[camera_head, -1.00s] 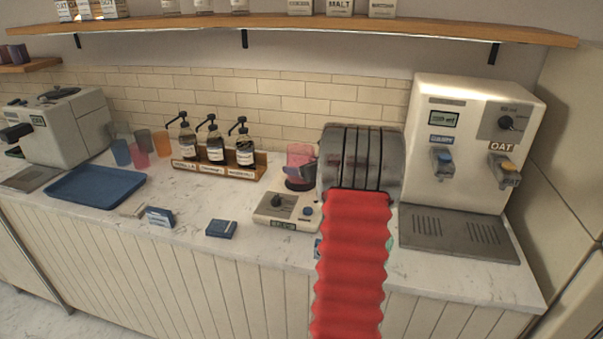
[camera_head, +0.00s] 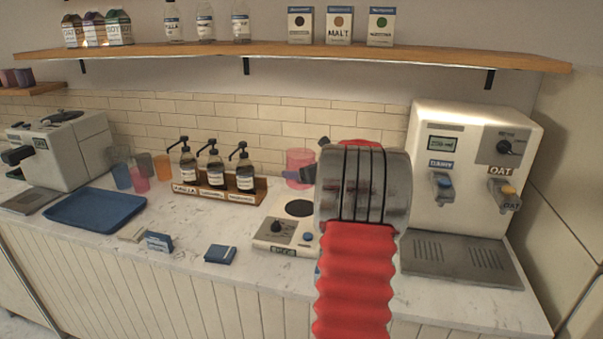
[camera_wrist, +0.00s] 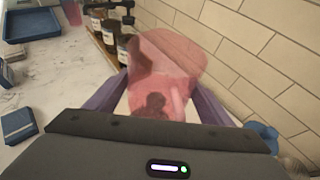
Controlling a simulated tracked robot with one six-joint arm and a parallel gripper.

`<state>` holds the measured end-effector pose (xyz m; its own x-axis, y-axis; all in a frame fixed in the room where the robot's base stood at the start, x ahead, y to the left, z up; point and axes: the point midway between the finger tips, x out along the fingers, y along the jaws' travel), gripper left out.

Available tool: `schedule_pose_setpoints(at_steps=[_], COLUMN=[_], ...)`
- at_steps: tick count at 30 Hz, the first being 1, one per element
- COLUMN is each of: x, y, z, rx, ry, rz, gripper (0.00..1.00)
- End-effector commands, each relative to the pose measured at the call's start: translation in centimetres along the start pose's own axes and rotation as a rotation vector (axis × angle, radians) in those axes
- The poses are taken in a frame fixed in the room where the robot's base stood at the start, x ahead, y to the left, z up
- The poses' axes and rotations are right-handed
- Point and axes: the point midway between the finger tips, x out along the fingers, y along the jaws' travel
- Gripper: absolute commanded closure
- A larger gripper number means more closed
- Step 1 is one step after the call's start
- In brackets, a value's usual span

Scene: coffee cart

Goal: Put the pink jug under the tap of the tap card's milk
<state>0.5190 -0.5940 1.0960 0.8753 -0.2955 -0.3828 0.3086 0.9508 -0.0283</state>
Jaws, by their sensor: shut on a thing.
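The translucent pink jug (camera_head: 300,160) is held up above the appliance with the round black plate. In the wrist view the jug (camera_wrist: 168,62) sits between the two purple fingers of my gripper (camera_wrist: 158,95), which is shut on it. In the head view my gripper (camera_head: 303,177) is partly hidden by my wrist. The milk dispenser (camera_head: 465,140) stands at the right, with a left tap (camera_head: 441,187) under a blue label and a right tap (camera_head: 507,198) marked OAT. A small blue-and-white card (camera_head: 158,241) stands on the counter; I cannot read it.
The appliance with a dial (camera_head: 277,232) is below the jug. A rack of pump bottles (camera_head: 215,190) stands to its left. The dispenser's grey drip tray (camera_head: 458,262) looks empty. A blue tray (camera_head: 95,208) and coloured cups (camera_head: 138,175) are farther left. A wooden shelf (camera_head: 300,52) runs above.

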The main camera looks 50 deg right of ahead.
Motion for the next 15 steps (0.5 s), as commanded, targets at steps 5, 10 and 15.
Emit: schedule_pose_setpoints(at_steps=[5, 10, 15], x=[0.0, 0.7, 1.9], y=[0.1, 2.2, 7.5], z=[0.1, -0.1, -0.7], rx=[-0.001, -0.008, -0.026], ry=[-0.002, -0.003, -0.006], rz=[0.001, 0.028, 0.094], gripper=[0.62, 0.62, 0.62])
